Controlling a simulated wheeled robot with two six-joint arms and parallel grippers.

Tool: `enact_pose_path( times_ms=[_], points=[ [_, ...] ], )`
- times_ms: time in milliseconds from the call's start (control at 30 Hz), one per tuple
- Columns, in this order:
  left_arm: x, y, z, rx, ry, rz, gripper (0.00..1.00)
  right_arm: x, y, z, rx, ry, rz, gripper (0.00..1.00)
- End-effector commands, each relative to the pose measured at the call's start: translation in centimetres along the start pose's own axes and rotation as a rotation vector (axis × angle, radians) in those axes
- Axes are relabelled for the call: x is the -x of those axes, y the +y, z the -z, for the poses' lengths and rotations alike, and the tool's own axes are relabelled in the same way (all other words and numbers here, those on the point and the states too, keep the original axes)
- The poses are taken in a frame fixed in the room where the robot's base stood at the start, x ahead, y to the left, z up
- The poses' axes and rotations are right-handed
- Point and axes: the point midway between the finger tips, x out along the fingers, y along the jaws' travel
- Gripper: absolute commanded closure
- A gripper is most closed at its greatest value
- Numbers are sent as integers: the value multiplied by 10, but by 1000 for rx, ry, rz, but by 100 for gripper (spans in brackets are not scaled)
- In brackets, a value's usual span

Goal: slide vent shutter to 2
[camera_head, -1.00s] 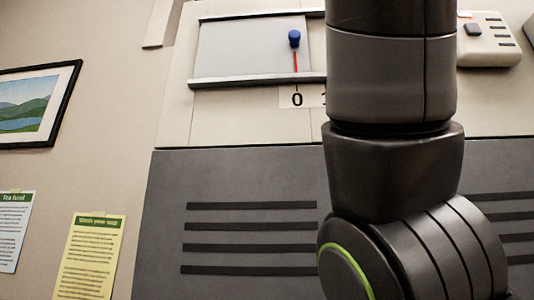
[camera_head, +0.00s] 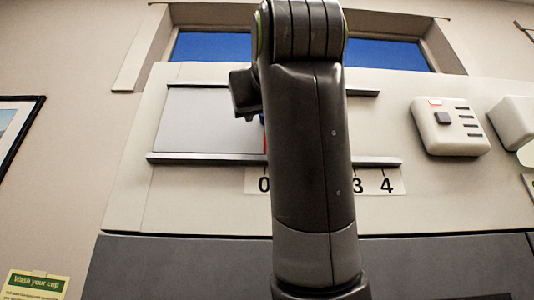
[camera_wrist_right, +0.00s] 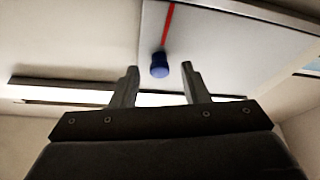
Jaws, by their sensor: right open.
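The vent shutter (camera_head: 200,118) is a pale panel between two metal rails on the wall unit. Its red pointer (camera_head: 266,145) stands by the 0 of the scale (camera_head: 395,183); 3 and 4 also show, while my right arm hides the marks between. The blue knob (camera_wrist_right: 159,64) shows in the right wrist view, just beyond and between the fingertips of my right gripper (camera_wrist_right: 160,72). That gripper is open and not closed on the knob. In the head view the knob is mostly hidden behind my arm. My left gripper is in neither view.
A white box with buttons (camera_head: 450,127) is mounted right of the rails, with another white box (camera_head: 514,122) beside it. A window (camera_head: 390,54) is above. The lower rail (camera_head: 205,159) runs under the shutter.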

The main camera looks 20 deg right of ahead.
Motion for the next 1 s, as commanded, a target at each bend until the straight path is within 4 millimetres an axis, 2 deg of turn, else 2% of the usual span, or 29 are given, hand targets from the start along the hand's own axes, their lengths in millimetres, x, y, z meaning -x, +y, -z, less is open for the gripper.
enact_pose_path(
  times_ms=[67, 367, 667, 1000],
  points=[
    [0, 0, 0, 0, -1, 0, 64, 0, 0, 0, 0, 0, 0, 62],
    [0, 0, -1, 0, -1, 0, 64, 0, 0, 0, 0, 0, 0, 100],
    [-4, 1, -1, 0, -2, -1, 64, 1, 5, -2, 0, -1, -1, 100],
    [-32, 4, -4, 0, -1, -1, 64, 8, 75, -21, -2, -2, -6, 100]
  ],
)
